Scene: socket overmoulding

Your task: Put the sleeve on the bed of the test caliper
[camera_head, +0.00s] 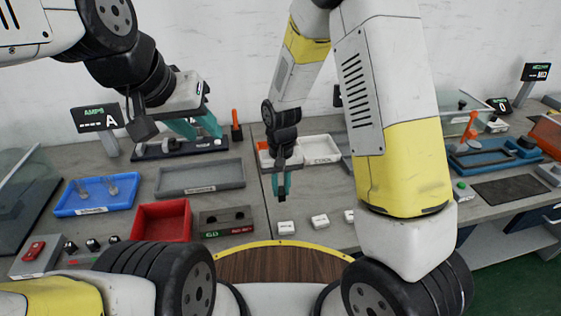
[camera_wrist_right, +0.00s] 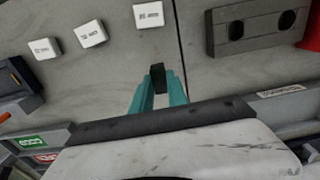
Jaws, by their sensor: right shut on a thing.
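A small dark block, which I take to be the sleeve (camera_wrist_right: 157,77), is pinched between the teal fingertips of my right gripper (camera_wrist_right: 160,90) in the right wrist view. In the head view my right gripper (camera_head: 282,188) points down above the bench, with the dark piece (camera_head: 282,197) at its tips. My left gripper (camera_head: 198,127) is open and empty above a dark fixture (camera_head: 180,148) beside the AMPS display. I cannot tell for sure which fixture is the test caliper. My right arm hides part of the bench.
Several white labelled blocks (camera_head: 320,222) lie near the held piece. A two-hole block (camera_head: 228,221), a red bin (camera_head: 160,220), a blue tray (camera_head: 97,194) and a grey tray (camera_head: 200,177) stand to the left. A blue fixture (camera_head: 495,155) and dark mat (camera_head: 508,188) are at right.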

